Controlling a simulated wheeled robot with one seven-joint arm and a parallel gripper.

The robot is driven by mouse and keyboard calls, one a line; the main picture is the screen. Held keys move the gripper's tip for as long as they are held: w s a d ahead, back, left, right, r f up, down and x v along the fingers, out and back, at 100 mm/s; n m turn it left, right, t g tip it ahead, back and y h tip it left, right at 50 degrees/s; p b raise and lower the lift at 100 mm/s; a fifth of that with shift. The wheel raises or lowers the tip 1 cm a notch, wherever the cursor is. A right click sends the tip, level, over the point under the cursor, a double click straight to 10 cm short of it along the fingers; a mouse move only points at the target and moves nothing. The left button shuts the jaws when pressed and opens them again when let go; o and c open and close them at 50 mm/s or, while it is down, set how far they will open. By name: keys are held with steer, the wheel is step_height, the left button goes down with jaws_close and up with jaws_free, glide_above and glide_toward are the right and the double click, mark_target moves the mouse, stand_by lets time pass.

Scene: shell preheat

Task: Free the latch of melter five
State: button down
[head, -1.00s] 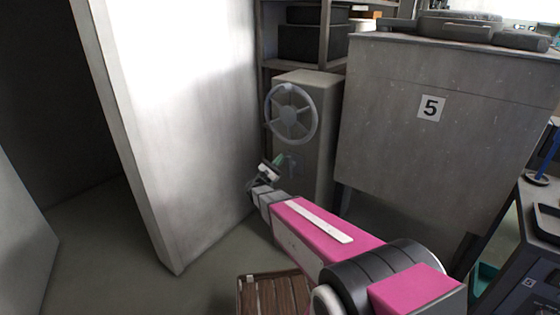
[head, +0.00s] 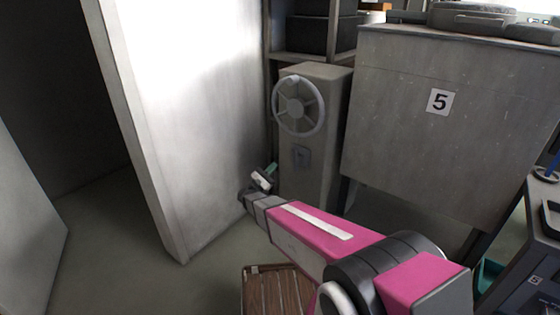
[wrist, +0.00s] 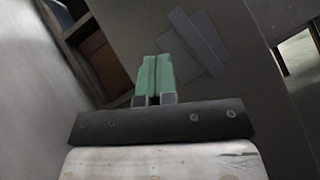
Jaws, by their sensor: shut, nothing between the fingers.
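Melter five is the grey cabinet (head: 400,130) at the right, with a "5" label (head: 440,101). Left of it stands a grey pedestal (head: 325,140) with a spoked handwheel (head: 298,106). Below the wheel is a small blue-grey square plate with a raised part (head: 302,156), which may be the latch. In the wrist view a grey plate with a bar across it (wrist: 200,42) lies just beyond my fingertips. My gripper (head: 271,168) is just left of the pedestal's plate in the head view. Its green fingers (wrist: 155,72) are shut together and empty.
A large pale panel (head: 190,120) stands close at the left of my gripper. A slatted wooden crate or pallet (head: 278,290) is on the floor below my arm. Shelves with dark boxes (head: 318,33) are behind the pedestal. Open floor (head: 130,270) shows at lower left.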

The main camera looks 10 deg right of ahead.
steer(key=shift+v, duration=0.95)
